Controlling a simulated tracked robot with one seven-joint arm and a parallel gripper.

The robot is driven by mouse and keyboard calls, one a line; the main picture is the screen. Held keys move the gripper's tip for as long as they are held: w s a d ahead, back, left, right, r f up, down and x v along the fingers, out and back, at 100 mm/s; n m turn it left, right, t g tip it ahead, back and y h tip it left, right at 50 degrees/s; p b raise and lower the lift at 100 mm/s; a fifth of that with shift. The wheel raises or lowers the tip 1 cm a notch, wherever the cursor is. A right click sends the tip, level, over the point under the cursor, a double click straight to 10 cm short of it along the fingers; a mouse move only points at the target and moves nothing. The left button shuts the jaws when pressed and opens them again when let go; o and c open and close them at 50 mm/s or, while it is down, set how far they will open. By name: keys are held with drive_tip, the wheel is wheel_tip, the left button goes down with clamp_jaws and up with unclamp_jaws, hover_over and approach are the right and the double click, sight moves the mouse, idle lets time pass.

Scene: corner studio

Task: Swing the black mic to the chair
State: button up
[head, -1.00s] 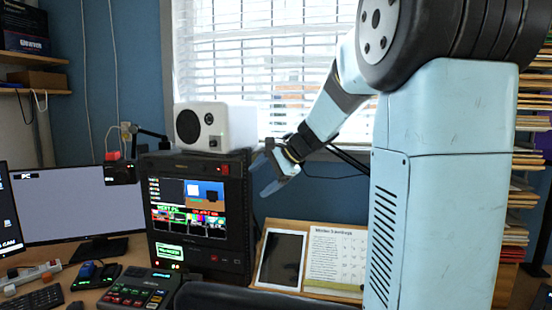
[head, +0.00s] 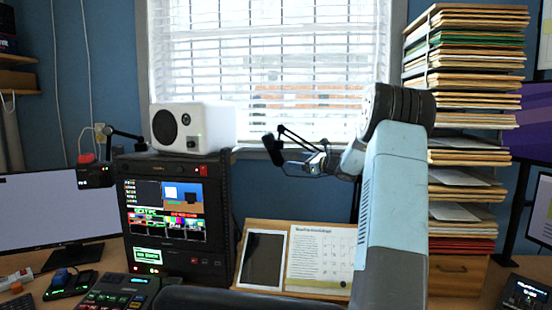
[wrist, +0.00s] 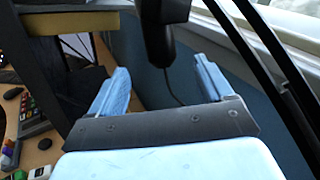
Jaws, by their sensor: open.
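The black mic (head: 272,149) hangs on a black boom arm (head: 300,143) in front of the window, to the right of the white speaker. My gripper (head: 316,161) is just right of the mic in the head view. In the wrist view the mic (wrist: 158,32) hangs at the top, in line with the gap between the blue fingers of my open gripper (wrist: 161,66). The mic's lower end is near the fingertips; I cannot tell whether it touches them. A dark edge, probably the chair's back (head: 235,300), shows at the bottom of the head view.
A white speaker (head: 190,128) stands on a black equipment rack (head: 128,215). A tablet (head: 263,260) and a paper sheet (head: 320,258) lean on a wooden board below the mic. A tall stack of folders (head: 468,70) stands at right. The boom passes close at right in the wrist view.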

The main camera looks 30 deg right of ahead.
sight(274, 157)
drive_tip(key=x, duration=1.3)
drive_tip(key=shift+w+a, duration=0.15)
drive_tip(key=shift+a, duration=0.05)
drive_tip(key=shift+c, duration=0.5)
